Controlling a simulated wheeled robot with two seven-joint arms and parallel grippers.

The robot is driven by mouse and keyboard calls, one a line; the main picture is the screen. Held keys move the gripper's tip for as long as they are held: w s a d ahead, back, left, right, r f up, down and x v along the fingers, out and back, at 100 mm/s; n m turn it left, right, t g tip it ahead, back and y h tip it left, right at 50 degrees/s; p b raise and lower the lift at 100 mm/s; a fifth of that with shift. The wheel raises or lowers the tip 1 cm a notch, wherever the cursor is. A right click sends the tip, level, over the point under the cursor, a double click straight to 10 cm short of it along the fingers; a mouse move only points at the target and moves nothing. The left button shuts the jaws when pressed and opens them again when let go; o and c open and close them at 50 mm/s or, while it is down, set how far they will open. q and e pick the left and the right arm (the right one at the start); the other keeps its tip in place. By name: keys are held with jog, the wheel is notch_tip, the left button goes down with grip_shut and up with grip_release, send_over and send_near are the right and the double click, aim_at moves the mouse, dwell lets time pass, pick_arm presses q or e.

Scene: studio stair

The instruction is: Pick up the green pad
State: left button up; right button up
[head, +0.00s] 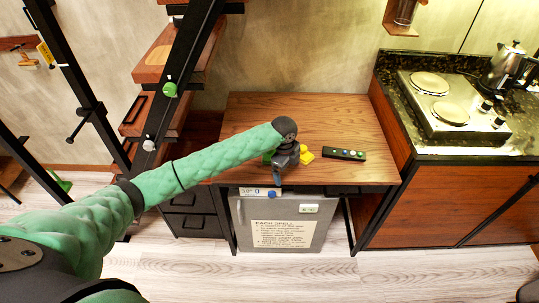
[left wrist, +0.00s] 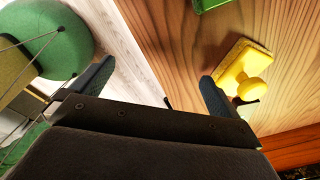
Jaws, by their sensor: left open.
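A green piece (head: 267,157), which looks like the green pad, lies on the wooden table and is mostly hidden behind my left gripper in the head view. In the left wrist view only an edge of the green pad (left wrist: 208,4) shows at the top. My left gripper (head: 277,180) is open and empty, pointing down near the table's front edge. In the left wrist view its two fingers (left wrist: 156,86) stand wide apart, with the green pad beyond the right finger. My right gripper is not in view.
A yellow pad with a round knob (left wrist: 252,88) lies close to the right finger; it also shows in the head view (head: 305,155). A dark remote (head: 344,154) lies to its right. The table (head: 330,115) is clear at the back. A counter with hot plates (head: 440,105) stands right.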

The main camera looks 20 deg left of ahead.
pick_arm(q)
jog(key=w+a+r, duration=0.1)
jog(key=w+a, duration=0.1)
jog(key=a, duration=0.1)
jog(key=w+a+r+m, duration=0.1)
jog(key=w+a+r, duration=0.1)
jog(key=w+a, duration=0.1)
jog(key=w+a+r+m+y, duration=0.1)
jog(key=w+a+r, duration=0.1)
jog(key=w+a, duration=0.1)
jog(key=shift+w+a+r, duration=0.1)
jog(key=shift+w+r, duration=0.1)
jog(key=shift+r, duration=0.05)
jog(key=shift+a, duration=0.1)
jog(key=shift+f, duration=0.35)
jog(key=shift+f+p, duration=0.4)
jog(key=shift+f, duration=0.55)
jog(key=shift+f+p, duration=0.25)
jog(key=shift+p, duration=0.2)
notch_tip(320, 180, down, 3)
jog(key=shift+s+p, duration=0.15)
jog(key=shift+p, duration=0.75)
jog(key=shift+f, duration=0.75)
pick_arm(e)
jog(key=s+d+f, duration=0.3)
jog(key=f, duration=0.5)
jog(key=shift+t, duration=0.4)
